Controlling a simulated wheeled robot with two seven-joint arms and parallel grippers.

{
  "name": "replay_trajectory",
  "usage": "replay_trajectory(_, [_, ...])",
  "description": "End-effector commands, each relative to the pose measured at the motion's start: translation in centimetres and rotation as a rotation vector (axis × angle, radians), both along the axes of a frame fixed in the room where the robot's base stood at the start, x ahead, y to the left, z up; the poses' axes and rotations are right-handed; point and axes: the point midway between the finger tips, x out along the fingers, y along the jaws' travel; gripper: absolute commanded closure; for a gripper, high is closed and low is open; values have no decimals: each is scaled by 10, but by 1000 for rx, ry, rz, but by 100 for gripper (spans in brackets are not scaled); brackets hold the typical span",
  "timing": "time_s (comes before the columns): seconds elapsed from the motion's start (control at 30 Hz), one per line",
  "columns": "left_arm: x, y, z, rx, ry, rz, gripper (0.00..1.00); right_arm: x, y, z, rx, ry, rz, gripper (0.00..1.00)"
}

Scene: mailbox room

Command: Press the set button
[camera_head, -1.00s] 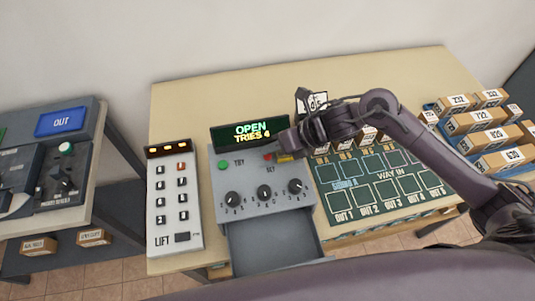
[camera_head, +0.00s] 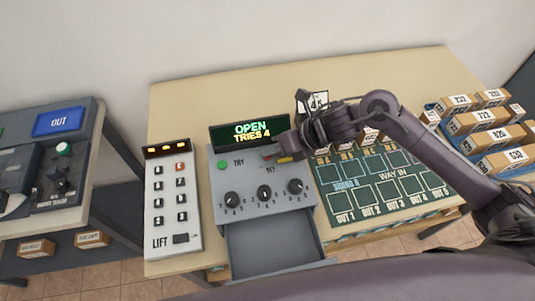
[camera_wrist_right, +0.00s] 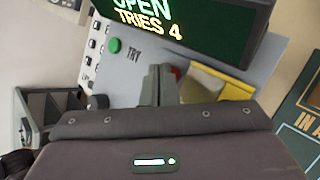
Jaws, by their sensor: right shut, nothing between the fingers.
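The set button is a small red button on the grey control box (camera_head: 244,207), right of the green TRY button (camera_head: 222,165). In the head view my right gripper (camera_head: 275,155) covers nearly all of it, just above a partly hidden label. In the right wrist view a sliver of the red set button (camera_wrist_right: 178,72) shows beside my shut right fingers (camera_wrist_right: 158,78). The fingertips are at or very close to the button; I cannot tell whether they touch it. My left gripper is not in view.
The display (camera_head: 250,133) reads OPEN, TRIES 4. Dials (camera_head: 264,193) sit below the buttons, above an open drawer (camera_head: 272,246). A LIFT keypad (camera_head: 172,205) stands left, a green sorting board (camera_head: 385,185) right, with boxed parcels (camera_head: 480,117) beyond.

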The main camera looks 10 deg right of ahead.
Motion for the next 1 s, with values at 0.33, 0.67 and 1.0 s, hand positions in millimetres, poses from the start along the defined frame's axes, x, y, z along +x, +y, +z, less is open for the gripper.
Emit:
replay_trajectory(0.33, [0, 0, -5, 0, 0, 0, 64, 0, 0, -4, 0, 0, 0, 100])
replay_trajectory(0.67, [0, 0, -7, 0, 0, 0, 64, 0, 0, -6, 0, 1, 1, 100])
replay_trajectory(1.0, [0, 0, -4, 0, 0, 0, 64, 0, 0, -1, -2, 0, 1, 100])
